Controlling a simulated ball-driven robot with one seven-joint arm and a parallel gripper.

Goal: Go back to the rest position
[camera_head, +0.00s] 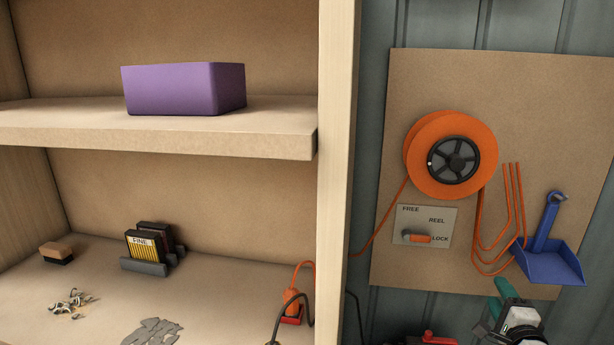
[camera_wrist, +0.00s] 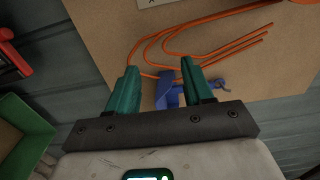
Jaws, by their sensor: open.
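My gripper (camera_wrist: 158,82) is open in the wrist view, with its two green fingers spread apart and nothing held between them. It faces the brown board (camera_wrist: 205,45), and a blue dustpan (camera_wrist: 168,92) shows behind and between the fingers. In the head view my gripper (camera_head: 500,296) is at the lower right, just below the blue dustpan (camera_head: 548,262), partly cut off by the bottom edge. I cannot tell from the head view how far it is from the board.
An orange cable reel (camera_head: 425,160) and a lever plate (camera_head: 424,228) hang on the board. A green bin (camera_wrist: 38,128) shows in the wrist view.

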